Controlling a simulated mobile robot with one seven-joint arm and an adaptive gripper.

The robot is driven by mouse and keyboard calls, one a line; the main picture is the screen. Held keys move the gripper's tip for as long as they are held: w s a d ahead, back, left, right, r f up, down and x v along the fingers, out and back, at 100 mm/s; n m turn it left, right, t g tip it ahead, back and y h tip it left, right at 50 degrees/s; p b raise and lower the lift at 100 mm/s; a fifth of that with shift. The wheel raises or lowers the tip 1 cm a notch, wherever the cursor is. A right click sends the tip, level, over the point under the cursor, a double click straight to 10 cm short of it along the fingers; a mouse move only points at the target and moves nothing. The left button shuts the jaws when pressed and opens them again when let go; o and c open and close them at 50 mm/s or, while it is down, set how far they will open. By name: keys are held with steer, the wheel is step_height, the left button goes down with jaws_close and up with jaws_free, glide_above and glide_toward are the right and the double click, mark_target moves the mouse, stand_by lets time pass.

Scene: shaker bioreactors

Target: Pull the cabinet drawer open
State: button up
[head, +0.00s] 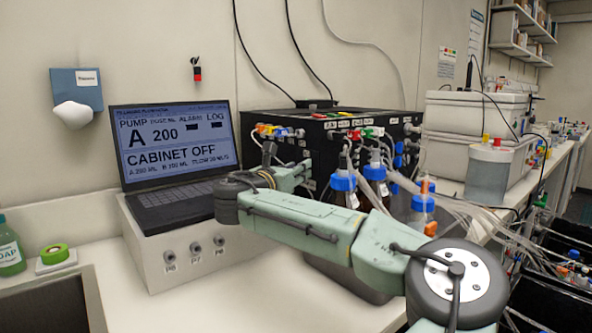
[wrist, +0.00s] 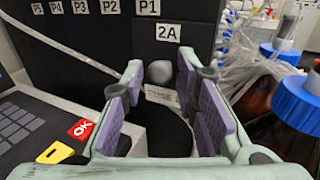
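The black cabinet (head: 335,122) stands against the wall, right of the laptop, with coloured fittings on top. In the wrist view its dark front carries the labels P1 and 2A, and a drawer front (wrist: 205,40) bears the 2A tag. A small grey round knob (wrist: 159,72) shows below that tag. My gripper (wrist: 160,84) is open, its purple-padded fingers on either side of the knob, which appears at or just beyond the tips. I see no clear contact. In the head view my gripper (head: 288,168) is at the cabinet's front, and my arm hides the lower front.
A laptop (head: 180,150) sits on a white box (head: 195,255) close left of my gripper. Blue-capped bottles (head: 342,190) and clear tubing crowd the right side. A sink (head: 45,305) and soap bottle (head: 10,250) are far left. The front counter (head: 255,300) is mostly clear.

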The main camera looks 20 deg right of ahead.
jaws_close()
stand_by(0.3)
